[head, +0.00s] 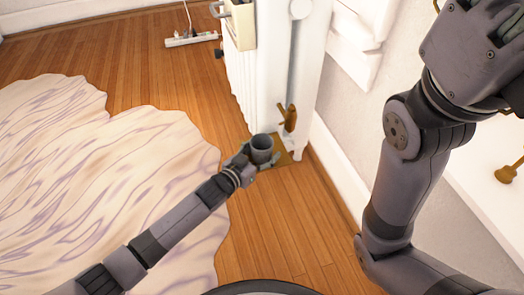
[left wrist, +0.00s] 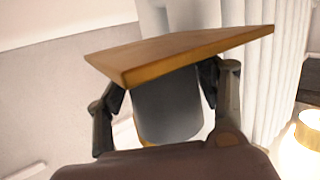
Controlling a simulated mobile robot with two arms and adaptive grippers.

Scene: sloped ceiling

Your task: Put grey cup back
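The grey cup (head: 262,149) is near the middle of the head view, beside the white radiator, its open top showing. My left gripper (head: 259,160) is at the cup, shut on it. In the left wrist view the grey cup (left wrist: 167,105) sits between the two fingers of my left gripper (left wrist: 165,88). A wooden board (head: 284,160) shows beside the cup; in the left wrist view the board (left wrist: 180,52) crosses the far end of the cup and hides part of it. I cannot tell whether cup and board touch. My right gripper (head: 500,45) is at the top right, partly cut off.
The white radiator (head: 292,75) with a brass valve (head: 289,118) stands right behind the cup. A cream box (head: 241,25) hangs at its top. A white power strip (head: 191,39) lies on the wooden floor. A pale wavy rug (head: 100,180) covers the left.

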